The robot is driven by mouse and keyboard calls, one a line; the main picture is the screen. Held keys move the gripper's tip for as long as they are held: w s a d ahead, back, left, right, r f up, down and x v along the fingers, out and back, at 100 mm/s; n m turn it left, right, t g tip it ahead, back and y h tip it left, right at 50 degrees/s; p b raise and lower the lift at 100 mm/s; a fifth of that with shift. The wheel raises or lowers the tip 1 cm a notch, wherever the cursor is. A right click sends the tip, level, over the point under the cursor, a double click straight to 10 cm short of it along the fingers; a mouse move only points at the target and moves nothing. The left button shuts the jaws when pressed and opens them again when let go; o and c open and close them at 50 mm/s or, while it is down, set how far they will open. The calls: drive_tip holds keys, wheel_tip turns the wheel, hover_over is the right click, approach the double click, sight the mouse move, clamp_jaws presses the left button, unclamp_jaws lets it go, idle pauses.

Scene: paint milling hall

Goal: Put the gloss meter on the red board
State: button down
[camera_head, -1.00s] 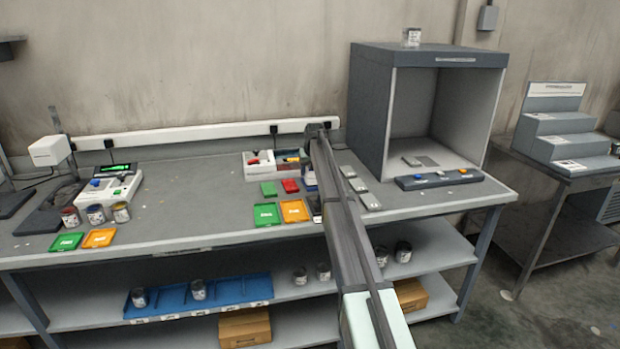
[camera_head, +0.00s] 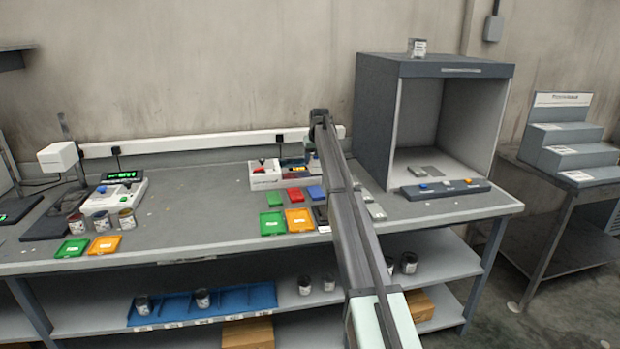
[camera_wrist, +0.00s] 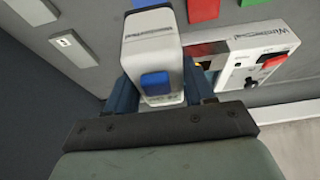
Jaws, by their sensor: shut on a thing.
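My gripper (camera_wrist: 165,100) is shut on a white device with a blue button, which I take to be the gloss meter (camera_wrist: 151,48). Its blue fingers lie on both sides of the device in the wrist view. In the head view my arm hides most of the gripper and the device, above the back of the bench. The red board (camera_head: 295,194) lies flat and bare on the bench, between a green board and a blue board. Part of the red board (camera_wrist: 203,8) also shows at the top of the wrist view, beyond the device.
A white box with a red knob (camera_head: 263,178) stands behind the boards and close beside the held device in the wrist view. Green (camera_head: 274,199), blue (camera_head: 316,192) and orange (camera_head: 299,220) boards lie close around. A grey booth (camera_head: 374,120) stands right. The bench middle is clear.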

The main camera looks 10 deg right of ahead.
drive_tip(key=a, duration=0.8)
hover_over(295, 193)
wheel_tip(295, 193, down, 4)
drive_tip(key=shift+w+f, duration=0.1)
drive_tip(key=shift+f, duration=2.3)
drive_tip(key=shift+f, duration=0.1)
drive_tip(key=shift+c, duration=2)
unclamp_jaws()
drive_tip(key=v, duration=1.2)
